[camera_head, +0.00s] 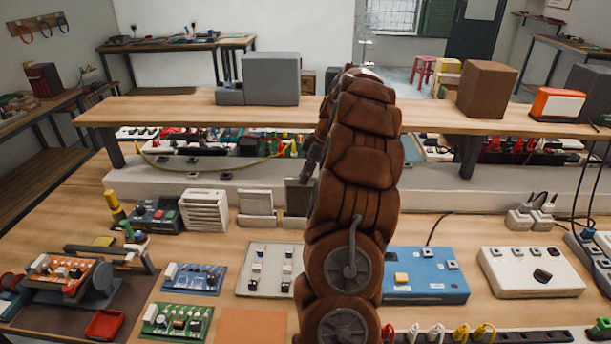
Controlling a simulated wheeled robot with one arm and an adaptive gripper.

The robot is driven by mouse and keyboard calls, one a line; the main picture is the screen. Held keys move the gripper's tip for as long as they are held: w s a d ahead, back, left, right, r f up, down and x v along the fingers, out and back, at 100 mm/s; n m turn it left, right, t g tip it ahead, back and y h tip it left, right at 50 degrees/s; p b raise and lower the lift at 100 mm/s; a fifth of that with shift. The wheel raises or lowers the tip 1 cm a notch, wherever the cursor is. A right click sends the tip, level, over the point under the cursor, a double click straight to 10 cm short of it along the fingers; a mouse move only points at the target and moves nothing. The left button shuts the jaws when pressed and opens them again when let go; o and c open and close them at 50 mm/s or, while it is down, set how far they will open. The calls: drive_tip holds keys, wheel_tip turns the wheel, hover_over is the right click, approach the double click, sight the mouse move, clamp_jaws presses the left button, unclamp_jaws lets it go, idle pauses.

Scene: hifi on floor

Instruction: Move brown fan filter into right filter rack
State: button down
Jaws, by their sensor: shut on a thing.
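The brown fan filter (297,194) shows as a dark brownish panel, upright at the right filter rack (294,222), just left of my arm. The arm hides its right side, and I cannot tell how deep it sits in the rack. The left filter rack (257,221) stands beside it with a light grey panel upright in it. My gripper (309,172) is mostly hidden behind my brown arm. Only a dark part of it shows, above the brown filter, and it is shut on that filter. The fingertips are not clear.
A white vented box (205,211) stands left of the racks. A raised shelf (200,107) crosses behind them. In front lie a white switch plate (262,282), a blue box (424,276) and several circuit boards. My arm covers the middle of the bench.

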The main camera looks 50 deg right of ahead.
sight(306, 188)
drive_tip(key=shift+f, duration=0.2)
drive_tip(key=shift+f+b, duration=2.1)
drive_tip(key=shift+f, duration=0.1)
drive_tip(key=c, duration=1.1)
unclamp_jaws()
drive_tip(key=shift+o, duration=0.2)
drive_tip(key=o, duration=0.4)
drive_tip(key=shift+o, duration=0.2)
